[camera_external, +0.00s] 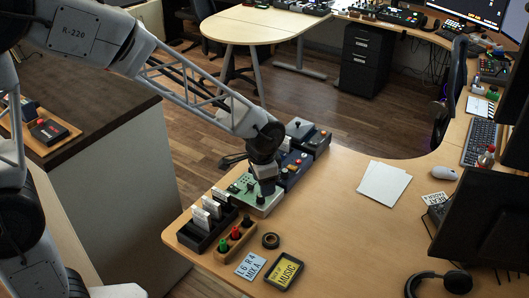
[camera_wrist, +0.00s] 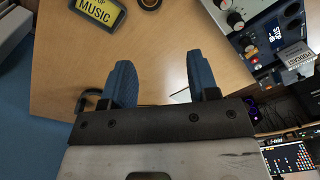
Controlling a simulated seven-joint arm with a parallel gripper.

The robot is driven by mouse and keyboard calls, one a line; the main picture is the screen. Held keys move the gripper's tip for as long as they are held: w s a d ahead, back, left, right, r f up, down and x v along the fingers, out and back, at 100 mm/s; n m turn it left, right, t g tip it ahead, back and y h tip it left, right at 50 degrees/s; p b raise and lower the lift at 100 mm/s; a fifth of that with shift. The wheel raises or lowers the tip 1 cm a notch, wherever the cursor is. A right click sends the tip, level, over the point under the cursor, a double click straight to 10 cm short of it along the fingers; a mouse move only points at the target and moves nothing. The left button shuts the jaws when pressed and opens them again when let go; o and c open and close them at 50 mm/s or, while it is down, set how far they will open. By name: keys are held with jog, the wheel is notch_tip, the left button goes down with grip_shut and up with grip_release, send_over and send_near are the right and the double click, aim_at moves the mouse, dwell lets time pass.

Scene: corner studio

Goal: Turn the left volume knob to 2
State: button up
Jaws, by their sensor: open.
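My gripper (camera_wrist: 162,78) is open and empty in the wrist view, with its two blue fingers well apart and bare desk between them. In the external view my gripper (camera_external: 265,172) is over the row of desktop devices, and its fingertips are hard to make out. A pale panel with several knobs (camera_wrist: 235,20) shows at the upper right of the wrist view, apart from the fingers and cut off by the frame edge. A green-and-white device (camera_external: 255,198) lies partly behind the gripper in the external view. I cannot tell which knob is the left volume knob.
Dark blue devices (camera_external: 291,168) stand behind the green one. A wooden holder with coloured pegs (camera_external: 236,238), a roll of tape (camera_external: 270,240) and a yellow MUSIC sign (camera_external: 284,272) lie at the front. White paper (camera_external: 383,182) lies to the right, with clear desk around it.

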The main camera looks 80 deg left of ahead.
send_over(261, 198)
jog(key=a, duration=0.1)
jog(key=shift+n+g, duration=0.3)
notch_tip(261, 198, down, 11)
jog(key=shift+r, duration=0.1)
jog(key=shift+a+f, duration=0.15)
jog(key=shift+f, duration=3.75)
jog(key=c, duration=0.9)
